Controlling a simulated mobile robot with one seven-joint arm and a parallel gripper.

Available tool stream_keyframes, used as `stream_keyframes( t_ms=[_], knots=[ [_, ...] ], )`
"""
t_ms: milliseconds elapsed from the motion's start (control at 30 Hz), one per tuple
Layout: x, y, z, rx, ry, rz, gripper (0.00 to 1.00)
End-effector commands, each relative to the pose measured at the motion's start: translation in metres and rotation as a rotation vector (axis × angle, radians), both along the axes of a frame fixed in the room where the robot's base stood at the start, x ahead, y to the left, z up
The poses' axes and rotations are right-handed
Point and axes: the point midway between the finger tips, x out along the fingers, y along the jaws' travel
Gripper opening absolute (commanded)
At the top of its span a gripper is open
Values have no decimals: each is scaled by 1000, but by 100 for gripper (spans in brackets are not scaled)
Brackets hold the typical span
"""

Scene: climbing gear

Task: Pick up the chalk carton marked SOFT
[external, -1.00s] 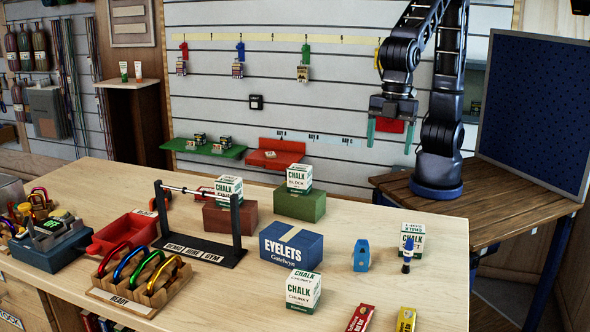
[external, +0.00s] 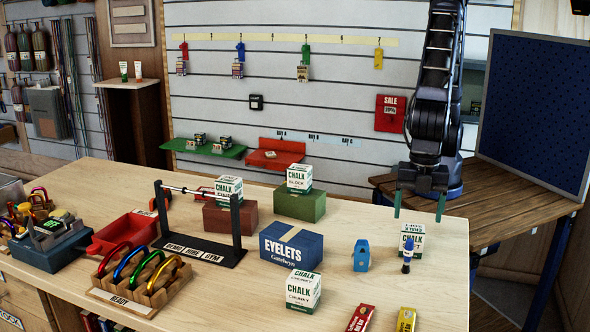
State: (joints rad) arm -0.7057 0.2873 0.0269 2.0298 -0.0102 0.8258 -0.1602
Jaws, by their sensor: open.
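Several white and green chalk cartons stand on the bench. The right-hand carton (external: 414,234) has its lower label word partly behind a dark blue upright marker, and I cannot read it for sure. One carton (external: 299,178) on the green box reads BLOCK. The front carton (external: 303,291) reads CHUNKY. Another carton (external: 228,190) on the brown box has a second word too small to read. My gripper (external: 419,208) is open and empty, fingers pointing down, just above the right-hand carton, with one finger to either side of it in the picture.
The dark blue marker (external: 407,256) stands in front of the right-hand carton, and a light blue device (external: 361,256) is left of it. A blue EYELETS box (external: 291,245) is mid-bench. Red and yellow packets lie at the front edge. The right bench corner (external: 445,290) is clear.

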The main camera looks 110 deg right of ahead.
Motion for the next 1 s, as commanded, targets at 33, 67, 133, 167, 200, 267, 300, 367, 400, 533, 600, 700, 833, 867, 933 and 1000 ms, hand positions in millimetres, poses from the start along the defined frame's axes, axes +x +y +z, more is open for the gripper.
stream_keyframes(
  t_ms=[33,67,133,167,200,267,300,367,400,533,600,700,833,867,933,1000],
  knots=[
    [0,0,-7,-1,1,0,76],
    [0,0,-11,-1,1,0,76],
    [0,-1,-17,-1,1,-1,76],
    [0,-1,-19,0,0,-1,76],
    [1,-1,-21,0,0,-1,76],
    [1,-1,-24,1,-1,-1,76],
    [1,-1,-26,1,-1,-1,76],
    [1,-3,-31,-1,1,-1,76],
    [1,-4,-36,-2,1,-1,76],
    [1,-7,-54,-2,1,-2,76],
    [1,-7,-63,-1,1,-2,76],
    [1,-7,-71,0,0,-2,76],
    [1,-7,-75,1,-1,-2,76],
    [1,-7,-75,1,-1,-2,76],
    [1,-7,-75,1,-1,-2,76],
    [1,-7,-75,1,-1,-2,76]
  ],
)
